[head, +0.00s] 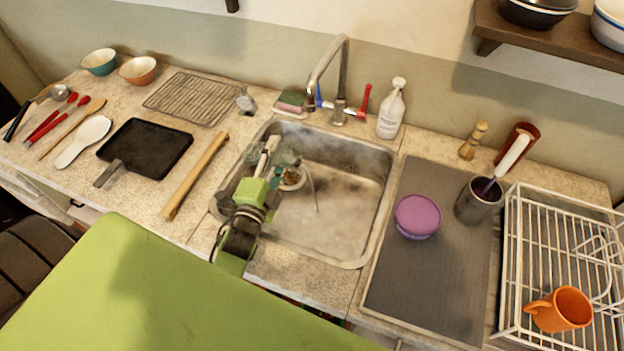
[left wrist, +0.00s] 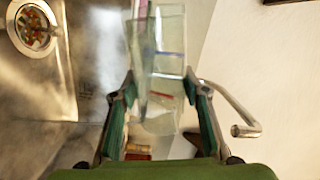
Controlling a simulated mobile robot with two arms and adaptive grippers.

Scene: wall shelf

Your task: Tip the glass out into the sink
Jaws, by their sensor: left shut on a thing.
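My left gripper (head: 276,163) reaches over the left part of the steel sink (head: 345,218). It is shut on a clear glass (head: 287,155), which is see-through and hard to make out in the head view. In the left wrist view the glass (left wrist: 158,55) shows between the two fingers (left wrist: 160,95), with blurred colors behind it. The glass is over the basin and seems tilted, but its exact angle and any contents cannot be told. My right gripper is not in view.
A strainer with scraps (head: 292,180) lies in the sink. The faucet (head: 340,75) rises behind it, with a soap bottle (head: 391,110) to its right. A purple-lidded tub (head: 417,216) stands on the grey mat (head: 425,275). A rolling pin (head: 195,175) lies left of the sink.

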